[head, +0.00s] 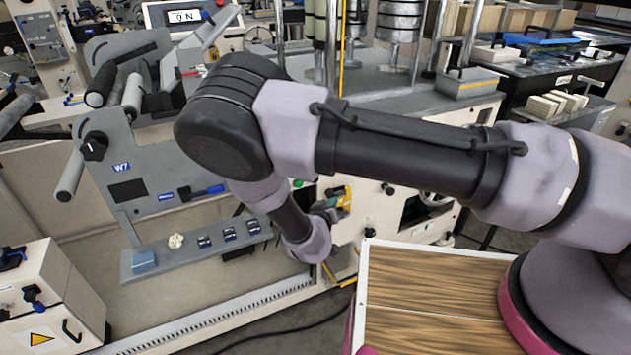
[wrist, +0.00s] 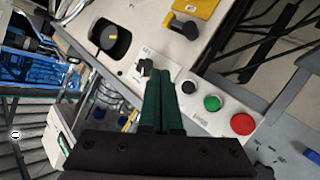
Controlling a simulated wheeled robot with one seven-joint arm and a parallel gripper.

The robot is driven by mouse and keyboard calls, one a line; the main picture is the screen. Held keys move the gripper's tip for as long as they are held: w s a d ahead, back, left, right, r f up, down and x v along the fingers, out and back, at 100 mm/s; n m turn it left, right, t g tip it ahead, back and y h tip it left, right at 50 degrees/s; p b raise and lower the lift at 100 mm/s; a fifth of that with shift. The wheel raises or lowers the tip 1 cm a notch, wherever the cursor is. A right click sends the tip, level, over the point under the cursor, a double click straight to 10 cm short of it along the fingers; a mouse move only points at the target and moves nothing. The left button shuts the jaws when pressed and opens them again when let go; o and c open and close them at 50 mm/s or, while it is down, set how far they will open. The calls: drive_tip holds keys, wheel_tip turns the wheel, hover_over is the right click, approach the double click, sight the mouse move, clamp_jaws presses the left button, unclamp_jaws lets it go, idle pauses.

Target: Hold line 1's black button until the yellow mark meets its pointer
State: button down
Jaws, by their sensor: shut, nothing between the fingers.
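In the wrist view my gripper (wrist: 163,82) is shut and empty, its two green fingers side by side over a pale control panel (wrist: 222,125). A black button (wrist: 188,87) shows just right of the fingertips, in a row with a green button (wrist: 211,102) and a red button (wrist: 241,124). Whether the fingertips touch the panel I cannot tell. A black oval opening (wrist: 98,49) with a small yellow mark (wrist: 113,37) lies up and left; I cannot make out a pointer. In the head view my arm hides much of the panel.
A black switch (wrist: 146,67) sits just left of the fingertips. A black knob (wrist: 185,27) and a yellow part (wrist: 194,6) stand above the button row. In the head view a wood-topped surface (head: 430,295) lies below my arm, and a grey machine marked W7 (head: 128,185) stands left.

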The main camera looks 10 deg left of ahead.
drive_tip(key=w+a, duration=0.5)
drive_tip(key=w, duration=0.2)
idle(0.3)
drive_tip(key=shift+a, duration=0.1)
idle(1.8)
drive_tip(key=shift+w+a, duration=0.2)
drive_tip(key=shift+w, duration=0.1)
drive_tip(key=shift+w+a, duration=0.3)
drive_tip(key=shift+w, duration=0.15)
idle(4.3)
